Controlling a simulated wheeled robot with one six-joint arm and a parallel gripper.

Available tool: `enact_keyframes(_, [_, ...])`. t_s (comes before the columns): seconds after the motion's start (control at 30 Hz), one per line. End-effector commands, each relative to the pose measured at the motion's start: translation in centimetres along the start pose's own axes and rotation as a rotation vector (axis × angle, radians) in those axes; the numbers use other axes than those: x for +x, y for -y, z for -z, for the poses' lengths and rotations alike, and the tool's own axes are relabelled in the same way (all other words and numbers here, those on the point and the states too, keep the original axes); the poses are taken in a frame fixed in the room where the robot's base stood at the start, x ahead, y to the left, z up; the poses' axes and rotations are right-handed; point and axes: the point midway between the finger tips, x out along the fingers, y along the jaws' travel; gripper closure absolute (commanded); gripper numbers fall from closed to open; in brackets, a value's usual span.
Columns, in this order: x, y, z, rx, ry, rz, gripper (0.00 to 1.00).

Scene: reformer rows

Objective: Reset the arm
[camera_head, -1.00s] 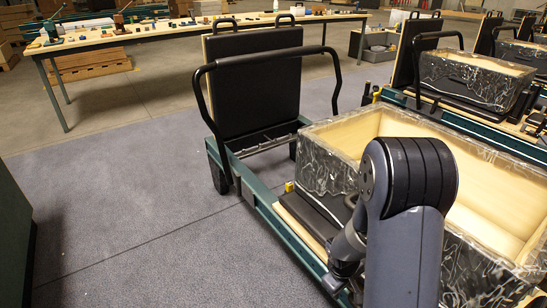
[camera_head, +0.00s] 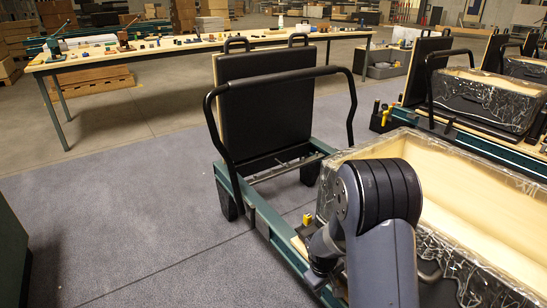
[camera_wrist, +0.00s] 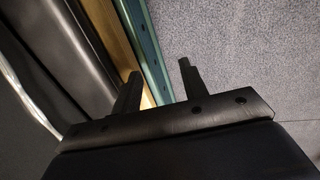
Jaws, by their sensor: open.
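My arm (camera_head: 385,215) rises in front of the nearest reformer in the head view, bent at a dark joint. My gripper (camera_wrist: 158,75) shows in the wrist view with its two dark fingers apart and nothing between them. Behind the fingers are the reformer's wooden edge and green rail (camera_wrist: 150,45), with grey carpet to the right. A black padded surface (camera_wrist: 65,45) lies to the left. In the head view the fingers are not clearly visible.
The reformer (camera_head: 265,215) has an upright black pad (camera_head: 265,105) and a black bar. An open, plastic-wrapped wooden box (camera_head: 470,190) sits beside my arm. More reformers stand at right. A long table (camera_head: 190,47) holds small items. Carpet (camera_head: 130,210) at left is clear.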

Motion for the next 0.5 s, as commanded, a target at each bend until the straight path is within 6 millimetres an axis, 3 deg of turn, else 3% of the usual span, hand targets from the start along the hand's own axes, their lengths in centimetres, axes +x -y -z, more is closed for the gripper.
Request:
enact_keyframes(0.2, [-2.4, -0.1, 0.1, 0.0, -0.001, -0.001, 0.59])
enact_keyframes(0.5, [-2.9, 0.0, 0.1, 0.0, 0.0, 0.0, 0.59])
